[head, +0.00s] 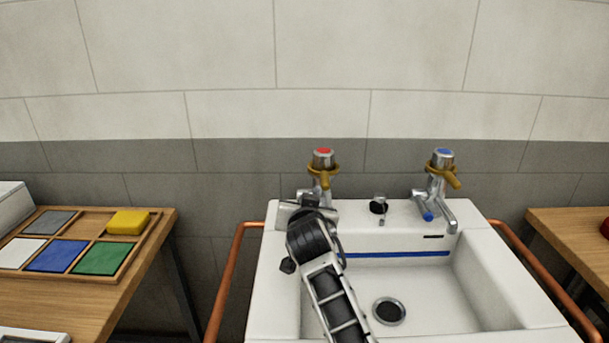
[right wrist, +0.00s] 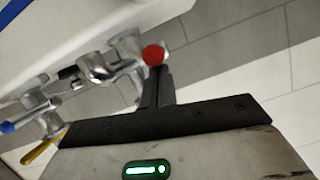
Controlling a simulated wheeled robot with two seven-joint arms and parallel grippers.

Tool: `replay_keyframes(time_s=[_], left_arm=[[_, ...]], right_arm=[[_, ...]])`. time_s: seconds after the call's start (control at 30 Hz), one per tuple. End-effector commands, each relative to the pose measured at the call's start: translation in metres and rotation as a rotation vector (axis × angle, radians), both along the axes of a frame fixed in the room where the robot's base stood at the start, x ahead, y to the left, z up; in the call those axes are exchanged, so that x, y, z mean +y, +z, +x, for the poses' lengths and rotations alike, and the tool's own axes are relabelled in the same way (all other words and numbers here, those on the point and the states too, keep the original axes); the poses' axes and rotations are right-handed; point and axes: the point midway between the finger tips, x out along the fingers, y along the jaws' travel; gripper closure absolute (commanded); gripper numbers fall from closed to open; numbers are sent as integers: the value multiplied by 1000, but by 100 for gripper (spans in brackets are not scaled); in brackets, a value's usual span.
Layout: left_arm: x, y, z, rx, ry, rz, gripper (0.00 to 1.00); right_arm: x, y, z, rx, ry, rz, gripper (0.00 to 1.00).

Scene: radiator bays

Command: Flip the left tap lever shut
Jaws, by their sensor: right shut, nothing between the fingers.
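The left tap (head: 322,162) is chrome with a red cap and stands at the sink's back left. Its brass lever (head: 325,178) points forward and down in the head view. My right gripper (head: 304,203) is low in front of this tap, partly hidden by its own wrist. In the right wrist view its fingers (right wrist: 156,87) are together and empty, with their tips close to a red round end (right wrist: 153,55) on the chrome tap. I cannot tell whether they touch it. The left lever does not show in that view. My left gripper is not in view.
The right tap (head: 441,164), blue-capped with a brass lever, stands at the back right. A black plug (head: 378,207) sits between the taps on the white sink (head: 500,290). Copper rails (head: 232,275) flank it. Left, a wooden table holds a tray (head: 150,232) with a yellow block (head: 128,222).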

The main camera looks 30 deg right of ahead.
Motion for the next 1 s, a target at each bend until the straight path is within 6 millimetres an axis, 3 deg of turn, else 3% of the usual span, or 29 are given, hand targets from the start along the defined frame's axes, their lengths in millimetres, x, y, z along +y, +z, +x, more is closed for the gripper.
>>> replay_keyframes(time_s=[0.57, 0.7, 0.9, 1.0], left_arm=[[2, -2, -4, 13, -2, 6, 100], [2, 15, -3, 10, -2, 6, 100], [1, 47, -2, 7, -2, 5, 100], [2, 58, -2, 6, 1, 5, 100]], right_arm=[[0, -3, -1, 14, -1, 4, 100], [-3, 15, 4, 17, 0, 3, 100], [-10, 42, 15, 213, -3, 107, 100], [-30, 52, 16, 268, -26, 134, 100]])
